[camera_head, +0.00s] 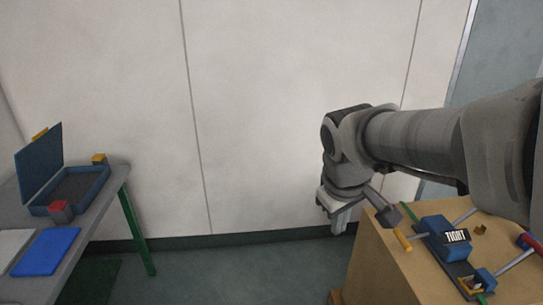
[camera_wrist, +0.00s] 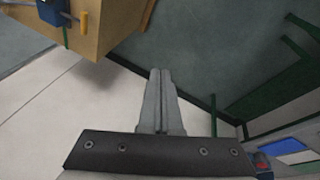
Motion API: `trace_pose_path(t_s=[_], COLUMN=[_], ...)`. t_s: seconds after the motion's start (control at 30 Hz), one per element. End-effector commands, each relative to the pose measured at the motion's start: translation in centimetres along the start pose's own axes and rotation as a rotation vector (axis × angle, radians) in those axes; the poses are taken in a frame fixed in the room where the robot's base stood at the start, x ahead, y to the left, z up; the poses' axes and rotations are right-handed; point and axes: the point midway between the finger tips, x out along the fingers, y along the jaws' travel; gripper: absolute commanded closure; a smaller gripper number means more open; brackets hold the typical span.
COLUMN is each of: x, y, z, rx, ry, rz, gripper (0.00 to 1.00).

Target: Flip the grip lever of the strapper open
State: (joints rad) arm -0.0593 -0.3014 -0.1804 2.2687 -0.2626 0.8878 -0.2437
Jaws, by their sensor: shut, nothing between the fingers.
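The blue strapper (camera_head: 436,229), with a label that seems to read "TIGHT", sits on top of a wooden box at the lower right of the head view. A yellow-ended handle (camera_head: 403,240) sticks out at its left, and grey rods reach out to its right. I cannot tell for certain which of these is the grip lever. In the wrist view, a blue part of the strapper (camera_wrist: 53,12) and the yellow handle (camera_wrist: 84,23) show at the top left. My gripper (camera_head: 338,228) hangs left of the box, apart from the strapper. Its fingers (camera_wrist: 160,72) are shut and empty.
The wooden box (camera_head: 380,270) stands close right of my gripper. A grey table (camera_head: 112,182) with green legs stands at the left, holding an open blue case (camera_head: 40,208) and a blue panel (camera_head: 47,251). Floor between is clear; a pale wall (camera_head: 260,110) stands behind.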

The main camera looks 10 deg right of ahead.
Motion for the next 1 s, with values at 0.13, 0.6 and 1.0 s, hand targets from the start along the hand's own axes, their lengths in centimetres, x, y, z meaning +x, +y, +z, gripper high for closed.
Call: trace_pose_path(t_s=[0.13,0.6,1.0], x=[6.3,23.1,35.4], y=[2.6,11.4,17.7], z=[-0.7,-1.3,-2.0], rx=[-0.122,-0.574,-1.034], ry=[-0.109,-0.500,-0.900], rz=[0.058,0.243,0.371], gripper=[1.00,1.00,1.00])
